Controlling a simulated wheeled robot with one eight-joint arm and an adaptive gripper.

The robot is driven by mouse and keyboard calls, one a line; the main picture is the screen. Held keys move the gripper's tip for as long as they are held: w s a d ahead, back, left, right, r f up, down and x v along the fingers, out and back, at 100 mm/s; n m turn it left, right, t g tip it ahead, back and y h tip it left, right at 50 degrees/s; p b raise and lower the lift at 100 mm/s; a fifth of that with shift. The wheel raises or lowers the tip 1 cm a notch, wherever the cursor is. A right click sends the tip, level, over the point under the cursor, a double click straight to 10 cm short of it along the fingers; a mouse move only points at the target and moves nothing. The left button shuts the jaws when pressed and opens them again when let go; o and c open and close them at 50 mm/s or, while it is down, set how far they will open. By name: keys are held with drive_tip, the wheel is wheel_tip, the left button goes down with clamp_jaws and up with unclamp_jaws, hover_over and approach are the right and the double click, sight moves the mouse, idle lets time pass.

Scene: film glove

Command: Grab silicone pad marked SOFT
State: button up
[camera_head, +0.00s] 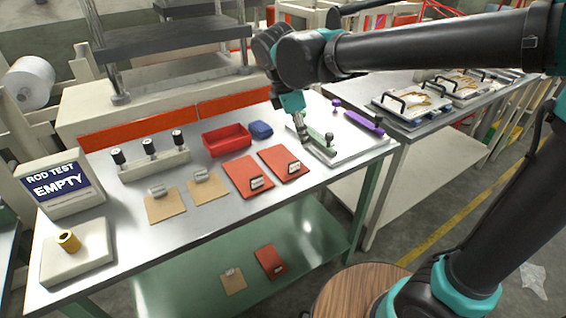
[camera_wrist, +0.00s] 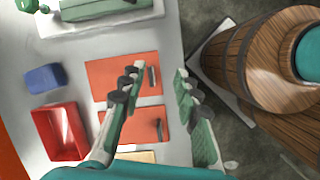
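Two flat red-orange pads lie on the metal table, a left one (camera_head: 240,172) and a right one (camera_head: 276,156), each bearing a small dark-and-light tag. Two tan pads (camera_head: 162,209) (camera_head: 203,193) lie to their left. The tag writing is too small to read, so I cannot tell which is marked SOFT. In the wrist view the red-orange pads (camera_wrist: 106,76) (camera_wrist: 146,118) show beyond and between my fingers. My gripper (camera_head: 303,143) is open and empty above the table, right of the pads; its spread fingers show in the wrist view (camera_wrist: 153,82).
A light tray (camera_head: 350,150) with a green bar is by my gripper. A red bin (camera_head: 226,139) and blue block (camera_head: 261,130) stand behind the pads. A "ROD TEST EMPTY" sign (camera_head: 58,182) stands left. More pads (camera_head: 270,261) lie on the lower shelf. A wooden barrel (camera_wrist: 235,60) stands beside the table.

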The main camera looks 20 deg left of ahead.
drive_tip(key=s+a+r+n, duration=0.4)
drive_tip(key=a, duration=0.3)
approach(294, 162)
drive_tip(key=shift+t+h, duration=0.3)
drive_tip(key=x, duration=0.3)
drive_tip(key=s+x, duration=0.1)
drive_tip(key=x, duration=0.1)
drive_tip(key=shift+a+f, duration=0.25)
drive_tip(key=shift+f, duration=0.2)
drive_tip(key=shift+w+x, duration=0.15)
drive_tip(key=shift+x, duration=1.15)
drive_tip(key=shift+w+x, duration=0.1)
drive_tip(key=shift+x, duration=1.2)
drive_tip(key=shift+c, duration=0.6)
drive_tip(key=shift+r, duration=0.1)
clamp_jaws()
